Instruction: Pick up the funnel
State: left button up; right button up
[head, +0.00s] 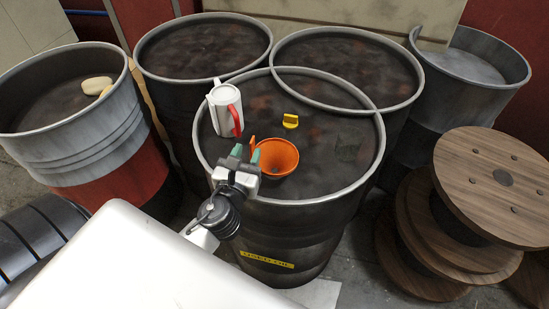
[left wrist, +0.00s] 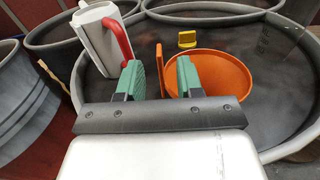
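The orange funnel (head: 277,157) sits on the dark top of the front middle barrel, with its wide mouth facing up. In the left wrist view the funnel (left wrist: 222,82) shows just beyond and right of the fingers, with an upright orange tab (left wrist: 160,70) on its left side. My left gripper (head: 246,154) is open, and its green-padded fingers are at the funnel's left edge. In the left wrist view the gripper (left wrist: 159,80) has the orange tab between its two fingers, with gaps showing on both sides. My right gripper is not in view.
A white jug with a red handle (head: 225,108) stands left of the funnel on the same barrel (head: 289,201). A yellow object (head: 290,121) lies behind the funnel. Other barrels stand around, and wooden cable spools (head: 492,190) are at the right.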

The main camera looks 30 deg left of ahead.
aim_at(251, 145)
pick_arm(q)
jog(key=x, duration=0.3)
jog(key=shift+w+f, duration=0.1)
jog(key=shift+w, duration=0.1)
jog(key=shift+c, duration=0.4)
grip_shut()
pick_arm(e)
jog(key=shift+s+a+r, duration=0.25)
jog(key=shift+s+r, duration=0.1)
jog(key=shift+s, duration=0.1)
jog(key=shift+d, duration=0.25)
